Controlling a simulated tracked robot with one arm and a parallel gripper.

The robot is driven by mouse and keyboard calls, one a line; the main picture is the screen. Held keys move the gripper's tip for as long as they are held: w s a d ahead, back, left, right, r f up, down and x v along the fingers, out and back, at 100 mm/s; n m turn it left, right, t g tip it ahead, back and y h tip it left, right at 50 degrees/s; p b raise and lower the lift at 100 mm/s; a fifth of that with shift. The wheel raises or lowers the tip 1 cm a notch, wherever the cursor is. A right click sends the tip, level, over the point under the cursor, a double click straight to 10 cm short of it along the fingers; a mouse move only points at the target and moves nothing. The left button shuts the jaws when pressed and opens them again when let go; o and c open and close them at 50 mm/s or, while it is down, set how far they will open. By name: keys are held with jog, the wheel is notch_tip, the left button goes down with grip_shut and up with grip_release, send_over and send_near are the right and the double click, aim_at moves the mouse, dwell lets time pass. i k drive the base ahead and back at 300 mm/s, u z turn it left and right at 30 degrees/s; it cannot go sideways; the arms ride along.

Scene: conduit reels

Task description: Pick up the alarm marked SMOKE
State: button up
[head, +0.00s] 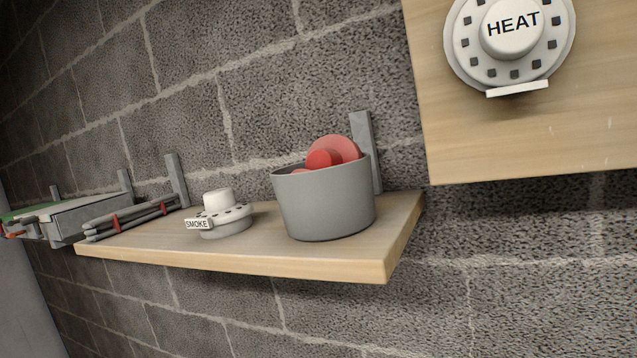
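The alarm marked SMOKE (226,217) is a white round unit with a raised cap and small dark vents around it. Its label tab faces front left. It sits upright on a wooden wall shelf (300,262), left of a grey tub. A similar white alarm marked HEAT (510,41) is on a wooden board (540,130) at the upper right. My gripper is not in view.
The grey tub (325,208) holds red round parts (334,152) and stands close right of the SMOKE alarm. Grey rods with red bands (130,219) lie left of it. A grey tray (85,218) is further left. Brackets and a block wall stand behind.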

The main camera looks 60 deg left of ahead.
aim_at(223, 216)
jog(key=u, duration=1.1)
jog(key=i, duration=0.2)
jog(key=z, duration=0.05)
